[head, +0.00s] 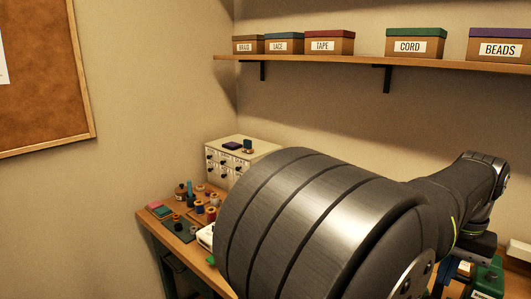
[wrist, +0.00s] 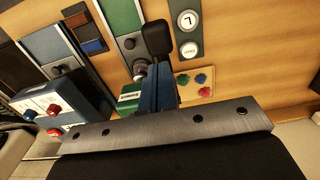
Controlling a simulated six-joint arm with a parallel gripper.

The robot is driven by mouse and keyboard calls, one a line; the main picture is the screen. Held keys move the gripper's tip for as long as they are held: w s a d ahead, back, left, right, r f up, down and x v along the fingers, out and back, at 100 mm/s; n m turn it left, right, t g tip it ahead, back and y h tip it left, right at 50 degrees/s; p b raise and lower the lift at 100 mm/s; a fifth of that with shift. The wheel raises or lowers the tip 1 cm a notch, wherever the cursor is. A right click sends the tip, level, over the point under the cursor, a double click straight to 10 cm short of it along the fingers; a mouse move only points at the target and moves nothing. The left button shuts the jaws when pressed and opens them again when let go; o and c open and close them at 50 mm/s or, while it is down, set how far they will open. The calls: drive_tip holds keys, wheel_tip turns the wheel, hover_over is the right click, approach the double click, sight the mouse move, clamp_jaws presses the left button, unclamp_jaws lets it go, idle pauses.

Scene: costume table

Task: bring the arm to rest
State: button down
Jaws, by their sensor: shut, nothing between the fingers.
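My arm fills the lower right of the head view, with its large metal link close to the camera and hiding much of the table. My gripper (wrist: 157,42) shows in the wrist view, its dark fingers together with nothing between them. It is over the wooden table (wrist: 242,62), near a green panel and a grey panel with two round white labels (wrist: 188,35). How far above the surface it is I cannot tell.
A white drawer cabinet (head: 228,163) and small spools (head: 199,207) stand on the table's left part. A shelf (head: 350,61) with labelled boxes runs above.

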drive_tip(key=shift+f, duration=2.15)
drive_tip(key=s+a+f+n+t+h, duration=0.1)
drive_tip(key=s+a+f+n+t, duration=0.1)
drive_tip(key=a, duration=1)
drive_tip(key=s+a+f+n+t+h, duration=0.1)
drive_tip(key=s+a+f, duration=0.1)
drive_tip(key=a, duration=1)
drive_tip(key=s+a+f+n+t, duration=0.1)
drive_tip(key=s+a+f+t, duration=0.1)
drive_tip(key=s+a+f, duration=0.2)
drive_tip(key=shift+a+f, duration=0.9)
drive_tip(key=shift+a, duration=0.2)
